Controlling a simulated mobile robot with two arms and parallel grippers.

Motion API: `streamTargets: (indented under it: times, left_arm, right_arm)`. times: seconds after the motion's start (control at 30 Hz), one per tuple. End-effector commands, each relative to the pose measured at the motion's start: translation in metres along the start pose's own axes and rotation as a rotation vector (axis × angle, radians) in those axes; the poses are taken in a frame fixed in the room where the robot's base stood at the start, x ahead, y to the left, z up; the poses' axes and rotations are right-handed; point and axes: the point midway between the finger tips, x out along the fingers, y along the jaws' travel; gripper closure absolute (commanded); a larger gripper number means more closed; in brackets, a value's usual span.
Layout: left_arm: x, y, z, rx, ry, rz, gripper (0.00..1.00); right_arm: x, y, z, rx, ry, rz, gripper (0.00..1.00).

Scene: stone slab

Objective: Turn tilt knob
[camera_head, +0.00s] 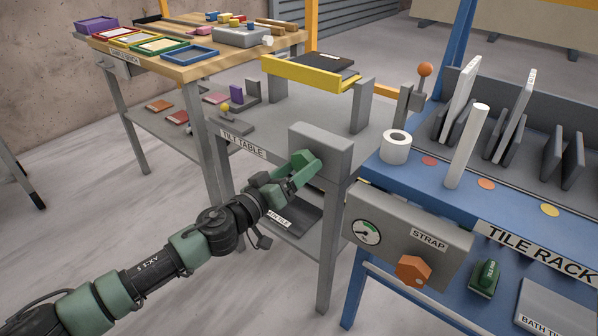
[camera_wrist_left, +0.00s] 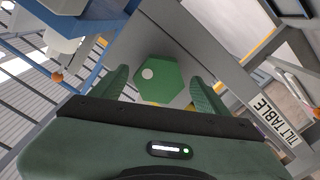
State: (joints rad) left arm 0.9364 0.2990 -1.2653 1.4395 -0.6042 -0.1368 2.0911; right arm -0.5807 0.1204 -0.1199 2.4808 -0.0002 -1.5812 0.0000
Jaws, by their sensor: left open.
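The tilt knob (camera_wrist_left: 160,78) is a green hexagon with a pale round dot, on the grey box (camera_head: 322,143) of the tilt table (camera_head: 285,125). My left gripper (camera_head: 305,170) is open at the front of this box. In the left wrist view, its two green fingers (camera_wrist_left: 163,92) stand on either side of the knob, with a visible gap at each side. I cannot tell how deep the fingers reach around it. In the head view the gripper largely hides the knob. My right gripper is not in view.
Right of the box stands the blue tile rack (camera_head: 440,195), with a strap gauge (camera_head: 367,232) and an orange hexagonal knob (camera_head: 413,270). A yellow-edged tilting plate (camera_head: 310,72) sits above the table. A wooden sample bench (camera_head: 185,68) stands behind at left.

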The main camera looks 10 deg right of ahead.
Motion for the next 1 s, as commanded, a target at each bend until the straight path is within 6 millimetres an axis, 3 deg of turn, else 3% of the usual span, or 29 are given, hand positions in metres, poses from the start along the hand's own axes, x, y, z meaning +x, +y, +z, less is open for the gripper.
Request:
streamTargets:
  times: [0.37, 0.5, 0.6, 1.0]
  left_arm:
    - [0.0073, 0.0002, 0.0, 0.001, -0.001, 0.0, 0.28]
    - [0.0072, 0.0001, 0.0, 0.001, 0.0, 0.0, 0.66]
    - [0.0071, 0.0, 0.0, 0.001, 0.0, 0.0, 0.87]
    - [0.007, 0.0008, -0.0011, 0.087, 0.0, -0.001, 0.87]
  right_arm:
    - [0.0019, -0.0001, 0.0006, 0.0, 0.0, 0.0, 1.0]
    - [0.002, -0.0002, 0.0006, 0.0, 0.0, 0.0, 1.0]
    - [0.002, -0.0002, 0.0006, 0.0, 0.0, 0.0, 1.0]
    - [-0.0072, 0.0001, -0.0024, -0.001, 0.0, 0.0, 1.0]
